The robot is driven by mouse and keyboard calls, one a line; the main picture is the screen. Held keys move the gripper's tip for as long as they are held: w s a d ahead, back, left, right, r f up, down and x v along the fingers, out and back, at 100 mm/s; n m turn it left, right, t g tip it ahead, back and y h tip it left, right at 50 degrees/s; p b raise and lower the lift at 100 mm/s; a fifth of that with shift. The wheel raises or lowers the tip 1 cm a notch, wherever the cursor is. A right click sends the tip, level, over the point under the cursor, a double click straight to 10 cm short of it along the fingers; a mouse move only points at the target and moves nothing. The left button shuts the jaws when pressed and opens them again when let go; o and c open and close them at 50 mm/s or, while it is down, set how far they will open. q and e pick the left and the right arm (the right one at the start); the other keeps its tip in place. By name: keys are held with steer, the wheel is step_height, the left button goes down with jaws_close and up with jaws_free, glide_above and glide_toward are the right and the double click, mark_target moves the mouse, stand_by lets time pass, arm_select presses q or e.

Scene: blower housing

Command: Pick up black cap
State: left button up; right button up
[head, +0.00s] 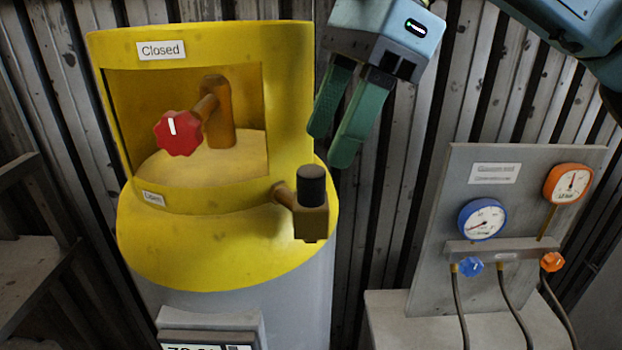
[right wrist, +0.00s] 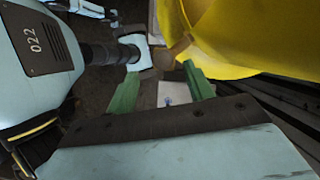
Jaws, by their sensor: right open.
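The black cap (head: 311,185) is a short dark cylinder sitting upright on a brass valve outlet (head: 309,216) at the right side of the yellow cylinder collar. My right gripper (head: 331,148) hangs above and slightly right of the cap in the head view, green fingers pointing down, parted and empty. In the right wrist view, the spread fingers (right wrist: 160,70) frame the floor, with a brownish part of the outlet (right wrist: 176,47) near the far fingertip. I cannot make out the cap there.
The yellow collar (head: 230,240) holds a red knob (head: 178,133) in its opening. A gauge panel (head: 440,220) with blue and orange gauges and hoses stands at the right. A grey shelf (head: 30,250) is at the left. Corrugated wall lies behind.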

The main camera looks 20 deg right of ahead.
mark_target(316, 169)
steer(key=shift+p+x, duration=0.35)
steer(key=shift+x, duration=2.35)
steer(key=shift+w+d, duration=0.1)
steer(key=shift+w, duration=0.1)
steer(key=c, duration=1)
